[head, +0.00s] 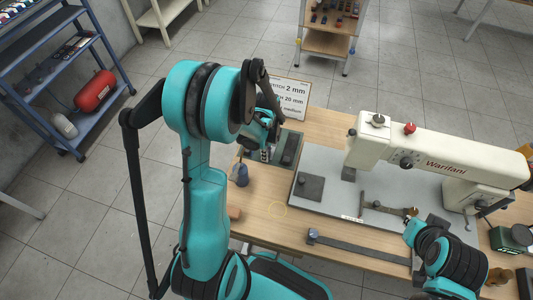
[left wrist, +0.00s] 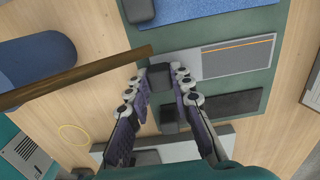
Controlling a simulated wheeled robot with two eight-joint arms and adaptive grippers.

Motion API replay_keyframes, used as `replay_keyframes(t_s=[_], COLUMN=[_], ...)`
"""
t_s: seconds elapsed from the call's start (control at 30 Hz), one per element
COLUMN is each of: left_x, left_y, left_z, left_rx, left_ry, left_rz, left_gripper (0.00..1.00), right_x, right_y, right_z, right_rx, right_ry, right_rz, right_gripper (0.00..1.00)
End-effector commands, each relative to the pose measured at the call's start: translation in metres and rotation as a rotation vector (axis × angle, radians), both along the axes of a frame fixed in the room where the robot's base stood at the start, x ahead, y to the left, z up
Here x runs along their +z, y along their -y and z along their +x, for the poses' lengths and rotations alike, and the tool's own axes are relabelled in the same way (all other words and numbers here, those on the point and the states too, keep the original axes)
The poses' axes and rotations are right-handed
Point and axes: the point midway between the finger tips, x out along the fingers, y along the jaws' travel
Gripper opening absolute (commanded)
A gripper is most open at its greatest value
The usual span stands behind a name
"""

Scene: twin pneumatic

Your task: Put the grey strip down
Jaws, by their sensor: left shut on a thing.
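In the left wrist view, my left gripper (left wrist: 168,80) has its two fingers closed about a dark grey block (left wrist: 160,77). A grey strip-like piece (left wrist: 187,61) lies right beyond the fingertips; the block seems to belong to it, but I cannot tell for sure. In the head view, my left gripper (head: 268,142) is low at the left of the table, beside a green tray (head: 297,140); its fingertips are mostly hidden by my arm.
A white sewing machine (head: 440,160) stands on a grey plate (head: 322,165). A long grey bar (head: 360,248) lies along the front. A dark blue bottle (head: 241,176), an orange block (head: 234,212) and a yellow ring (head: 277,209) are nearby. A sign (head: 286,98) stands behind.

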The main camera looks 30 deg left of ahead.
Motion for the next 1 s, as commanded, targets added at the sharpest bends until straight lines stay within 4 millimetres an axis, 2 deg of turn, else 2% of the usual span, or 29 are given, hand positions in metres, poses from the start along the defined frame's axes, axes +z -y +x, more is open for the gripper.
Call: replay_keyframes(t_s=[0.23, 0.27, 0.33, 0.73, 0.87, 1.0], left_x=[-0.003, -0.003, -0.002, 0.004, 0.026, 0.059], left_y=[0.000, 0.000, 0.000, 0.000, 0.000, 0.000], left_z=[0.000, 0.000, 0.000, 0.000, 0.000, 0.000], left_rx=[0.000, 0.000, 0.000, 0.000, 0.000, 0.000], left_ry=[0.000, 0.000, 0.000, 0.000, 0.000, 0.000], left_rz=[0.000, 0.000, 0.000, 0.000, 0.000, 0.000], left_gripper=[0.00, 0.24, 0.42, 0.42, 0.42, 0.42], right_x=[-0.003, -0.003, -0.002, 0.004, 0.012, 0.025], right_y=[0.000, 0.000, 0.000, 0.000, 0.000, 0.000], right_z=[0.000, 0.000, 0.000, 0.000, 0.000, 0.000], right_rx=[0.000, 0.000, 0.000, 0.000, 0.000, 0.000], right_ry=[0.000, 0.000, 0.000, 0.000, 0.000, 0.000], right_rz=[0.000, 0.000, 0.000, 0.000, 0.000, 0.000], right_gripper=[0.00, 0.00, 0.00, 0.00, 0.00, 0.00])
